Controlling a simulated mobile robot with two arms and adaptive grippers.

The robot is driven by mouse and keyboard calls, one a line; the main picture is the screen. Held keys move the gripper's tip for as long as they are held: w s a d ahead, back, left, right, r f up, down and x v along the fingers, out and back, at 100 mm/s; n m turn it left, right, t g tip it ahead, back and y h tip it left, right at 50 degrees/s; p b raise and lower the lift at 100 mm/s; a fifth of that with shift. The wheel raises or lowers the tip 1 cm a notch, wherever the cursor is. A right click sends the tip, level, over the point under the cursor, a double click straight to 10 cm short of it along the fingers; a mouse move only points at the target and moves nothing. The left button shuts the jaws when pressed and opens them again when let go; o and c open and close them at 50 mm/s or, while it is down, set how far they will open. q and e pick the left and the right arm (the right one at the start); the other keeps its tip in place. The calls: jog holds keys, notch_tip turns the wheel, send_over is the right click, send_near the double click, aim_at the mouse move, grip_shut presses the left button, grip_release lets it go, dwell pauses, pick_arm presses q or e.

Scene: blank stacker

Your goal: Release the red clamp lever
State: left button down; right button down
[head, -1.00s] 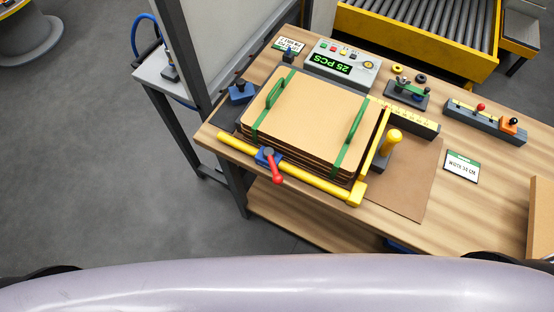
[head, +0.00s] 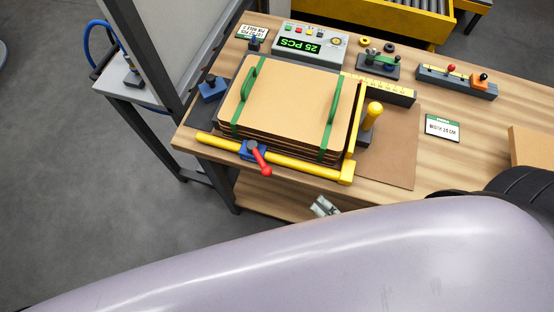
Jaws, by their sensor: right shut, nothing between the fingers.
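The red clamp lever (head: 261,162) sticks out from a small blue clamp block (head: 252,148) on the yellow front bar (head: 296,165) of the stacker. It points down and slightly right, over the table's front edge. A stack of brown cardboard blanks (head: 292,98) with green straps and handles lies behind the bar. My right gripper (head: 321,207) shows only in part, shut and empty, below and right of the lever, in front of the table edge. It is apart from the lever. My own body hides the rest of that arm. My left gripper is out of view.
A counter box (head: 310,43) reading 25 PCS stands behind the stack. A yellow-knobbed handle (head: 373,113) stands right of it. A grey block with red and orange controls (head: 456,81) sits further right. A grey post (head: 150,50) rises at the left. The lower shelf lies under the table.

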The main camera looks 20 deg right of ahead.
aim_at(259, 158)
jog(key=a+r+m+t+y, duration=0.1)
jog(key=a+r+m+t, duration=0.1)
jog(key=r, duration=0.9)
jog(key=shift+w+a+m+y, duration=0.25)
jog(key=shift+a+m+y, duration=0.05)
jog(key=shift+a, duration=0.25)
jog(key=p+x, duration=0.1)
jog(key=x, duration=0.8)
jog(key=shift+w+r+p, duration=0.1)
jog(key=shift+r+p, duration=0.05)
jog(key=shift+p, duration=0.2)
jog(key=shift+w+a, duration=0.3)
jog(key=shift+w, duration=0.05)
